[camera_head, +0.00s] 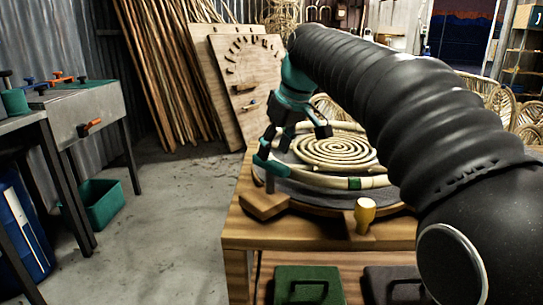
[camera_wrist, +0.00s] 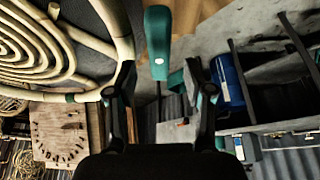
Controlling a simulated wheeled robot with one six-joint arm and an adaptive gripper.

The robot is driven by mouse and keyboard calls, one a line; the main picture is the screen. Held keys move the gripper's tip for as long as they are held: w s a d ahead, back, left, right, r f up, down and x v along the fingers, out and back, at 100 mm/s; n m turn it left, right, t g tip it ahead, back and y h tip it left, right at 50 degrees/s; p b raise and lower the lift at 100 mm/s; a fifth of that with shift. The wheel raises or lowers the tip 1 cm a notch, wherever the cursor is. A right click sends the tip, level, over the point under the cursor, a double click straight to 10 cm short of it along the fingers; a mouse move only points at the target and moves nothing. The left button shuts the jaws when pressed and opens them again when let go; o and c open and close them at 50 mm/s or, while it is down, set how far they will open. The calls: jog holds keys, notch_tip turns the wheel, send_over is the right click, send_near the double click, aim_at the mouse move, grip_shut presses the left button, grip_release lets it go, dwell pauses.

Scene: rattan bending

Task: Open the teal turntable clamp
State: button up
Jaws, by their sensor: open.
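The teal turntable clamp (camera_head: 270,163) stands at the left rim of the round turntable, beside the coiled pale rattan (camera_head: 338,150). My gripper (camera_head: 295,134) is just above the clamp, pointing down, with its black fingers spread. I cannot tell whether any finger touches the clamp.
A green case (camera_head: 308,286) lies below. A metal workbench (camera_head: 80,108) with tools stands left, a green bin (camera_head: 100,203) under it. The floor between is clear.

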jog(key=v, duration=0.8)
jog(key=shift+r, duration=0.35)
jog(key=shift+s, duration=0.2)
